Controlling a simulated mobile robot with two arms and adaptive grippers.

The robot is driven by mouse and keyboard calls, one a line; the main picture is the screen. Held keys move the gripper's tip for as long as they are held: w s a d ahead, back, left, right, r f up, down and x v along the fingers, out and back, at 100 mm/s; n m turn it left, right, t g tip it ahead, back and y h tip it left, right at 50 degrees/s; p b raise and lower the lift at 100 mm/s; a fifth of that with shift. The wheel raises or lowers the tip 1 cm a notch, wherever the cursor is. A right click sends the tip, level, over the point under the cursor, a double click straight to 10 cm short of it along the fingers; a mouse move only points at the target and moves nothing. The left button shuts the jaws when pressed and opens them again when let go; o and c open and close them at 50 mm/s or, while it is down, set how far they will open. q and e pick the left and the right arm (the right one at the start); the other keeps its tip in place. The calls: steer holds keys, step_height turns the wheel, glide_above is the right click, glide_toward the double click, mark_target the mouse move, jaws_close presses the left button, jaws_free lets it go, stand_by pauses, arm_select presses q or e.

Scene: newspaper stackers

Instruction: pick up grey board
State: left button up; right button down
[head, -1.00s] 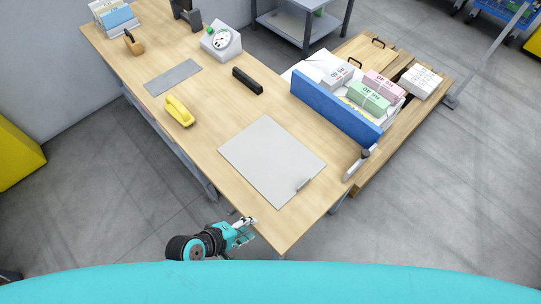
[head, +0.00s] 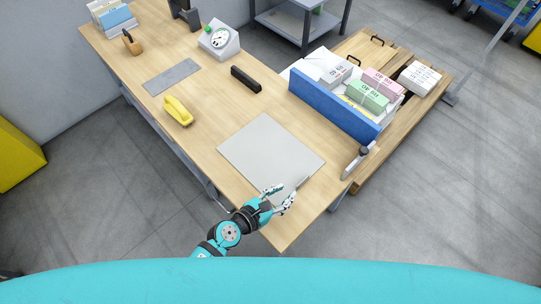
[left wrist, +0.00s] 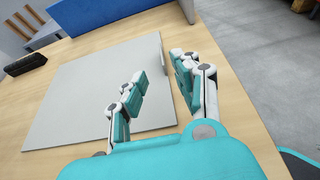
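The grey board (head: 268,145) lies flat on the wooden table, near its front right end. In the left wrist view the board (left wrist: 85,95) fills the middle, with a small upright tab (left wrist: 163,50) at its edge. My left gripper (head: 284,195) is at the board's near right edge. In the left wrist view its fingers (left wrist: 160,72) are apart, one over the board and one beyond its edge, with nothing gripped. Whether they touch the board I cannot tell. My right gripper is not in view.
On the table (head: 215,160) are a yellow stapler-like object (head: 178,110), a black bar (head: 246,80), a darker grey mat (head: 171,77) and a dial device (head: 219,40). A blue panel (head: 333,106) stands at the right edge, before newspaper stacks (head: 365,96).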

mark_target(302, 182)
arm_select(q)
steer(key=x, duration=0.3)
steer(key=shift+b+x, duration=0.35)
steer(key=shift+x, duration=0.55)
steer(key=b+x, duration=0.1)
steer(key=x, duration=0.3)
steer(key=shift+w+d+f, duration=0.1)
steer(key=shift+d+f, duration=0.05)
steer(key=shift+d, duration=0.05)
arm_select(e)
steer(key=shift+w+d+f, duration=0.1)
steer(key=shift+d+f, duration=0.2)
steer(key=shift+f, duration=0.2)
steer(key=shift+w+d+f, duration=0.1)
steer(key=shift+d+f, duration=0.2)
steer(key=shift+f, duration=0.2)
arm_select(q)
steer(key=shift+c, duration=0.2)
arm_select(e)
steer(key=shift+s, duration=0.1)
arm_select(q)
jaws_close()
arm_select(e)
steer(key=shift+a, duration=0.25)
